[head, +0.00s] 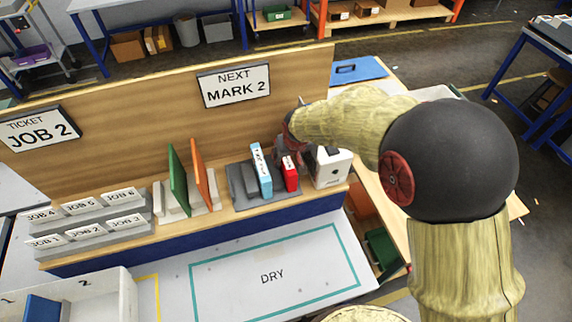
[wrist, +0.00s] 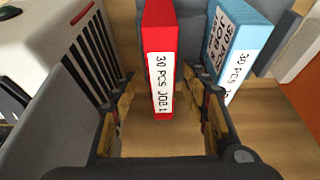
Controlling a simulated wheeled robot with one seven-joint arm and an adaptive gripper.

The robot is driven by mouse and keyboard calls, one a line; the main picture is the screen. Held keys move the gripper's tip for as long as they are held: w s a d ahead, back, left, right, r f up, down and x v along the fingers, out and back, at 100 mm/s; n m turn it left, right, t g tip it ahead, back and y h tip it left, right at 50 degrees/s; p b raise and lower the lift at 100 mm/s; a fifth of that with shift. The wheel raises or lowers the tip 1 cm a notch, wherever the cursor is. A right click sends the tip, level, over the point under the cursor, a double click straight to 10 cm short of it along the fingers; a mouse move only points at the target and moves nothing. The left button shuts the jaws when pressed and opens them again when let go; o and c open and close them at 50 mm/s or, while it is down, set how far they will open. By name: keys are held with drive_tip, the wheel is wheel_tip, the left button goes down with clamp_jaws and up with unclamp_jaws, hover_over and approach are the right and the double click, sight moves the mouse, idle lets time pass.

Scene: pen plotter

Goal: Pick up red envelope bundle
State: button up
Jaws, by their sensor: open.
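The red envelope bundle (head: 290,174) stands upright in a grey holder on the wooden shelf, right of a light blue bundle (head: 261,172). In the wrist view the red bundle (wrist: 159,35) has a white label reading "30 PCS JOB 1". My gripper (wrist: 166,100) is open, with one finger to each side of the red bundle and a visible gap on both sides. The blue bundle (wrist: 238,35) is just beyond the right finger. In the head view my gripper (head: 290,150) is behind and above the red bundle, its fingers mostly hidden.
A white machine (head: 331,168) stands close on the right of the red bundle; its slotted side (wrist: 95,50) is near my left finger. Green (head: 178,180) and orange (head: 203,175) boards stand farther left. A wooden back panel (head: 130,100) rises behind. The DRY area (head: 225,285) in front is clear.

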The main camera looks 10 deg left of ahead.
drive_tip(key=x, duration=0.3)
drive_tip(key=shift+a+f, duration=0.15)
drive_tip(key=shift+a, duration=0.05)
drive_tip(key=c, duration=0.3)
drive_tip(key=c, duration=0.7)
clamp_jaws()
